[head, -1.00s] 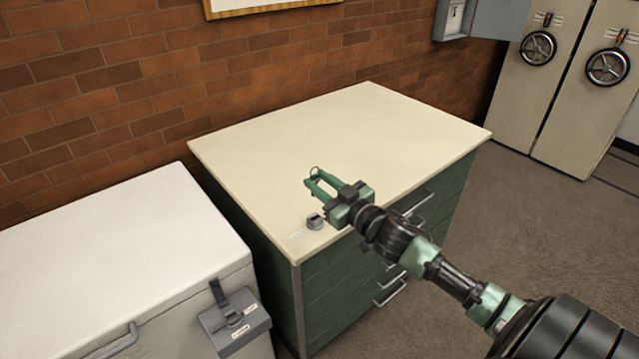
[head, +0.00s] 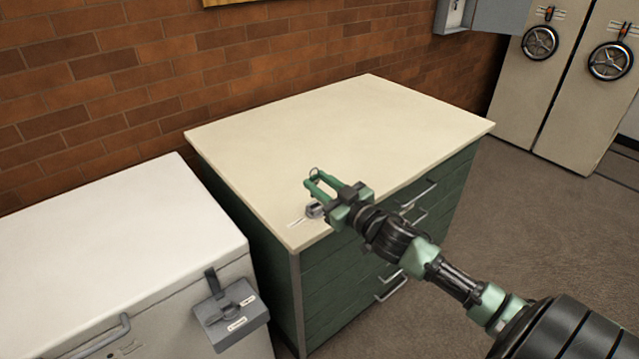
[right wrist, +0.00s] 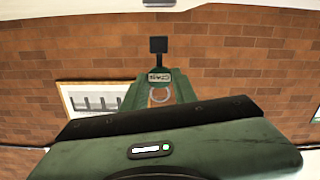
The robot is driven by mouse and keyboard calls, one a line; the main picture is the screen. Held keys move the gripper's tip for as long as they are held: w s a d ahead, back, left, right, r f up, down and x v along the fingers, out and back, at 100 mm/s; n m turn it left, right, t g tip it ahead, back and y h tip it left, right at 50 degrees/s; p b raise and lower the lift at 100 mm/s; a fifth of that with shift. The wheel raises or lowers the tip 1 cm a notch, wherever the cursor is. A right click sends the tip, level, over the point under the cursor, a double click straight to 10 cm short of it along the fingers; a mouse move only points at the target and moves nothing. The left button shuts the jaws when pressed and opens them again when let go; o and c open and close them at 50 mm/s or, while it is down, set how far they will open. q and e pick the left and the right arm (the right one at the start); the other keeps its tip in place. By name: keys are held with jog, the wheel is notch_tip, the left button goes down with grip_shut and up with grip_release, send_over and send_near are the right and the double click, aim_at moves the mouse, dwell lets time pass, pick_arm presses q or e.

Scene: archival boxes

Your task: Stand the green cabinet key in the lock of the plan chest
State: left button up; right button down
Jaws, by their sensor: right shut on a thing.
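The plan chest (head: 400,120) is green with a cream top. Its lock, a small grey cylinder (head: 314,210), stands on the top near the front left corner, beside a small white label. My right gripper (head: 315,183) is shut above the chest top, just above the lock in the head view. My left gripper is out of view.
A white chest with a grey latch (head: 232,315) stands close on the left. A brick wall (head: 200,60) runs behind. Cream cabinets with handwheels (head: 545,90) stand at the far right. The rest of the plan chest's top is clear.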

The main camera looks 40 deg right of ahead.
jog(key=shift+f+b, duration=1.45)
jog(key=shift+f, duration=0.05)
jog(key=shift+f+b, duration=0.5)
jog(key=shift+f, duration=0.4)
jog(key=c, duration=1)
grip_release()
jog(key=shift+c, duration=0.2)
jog(key=shift+s, duration=0.1)
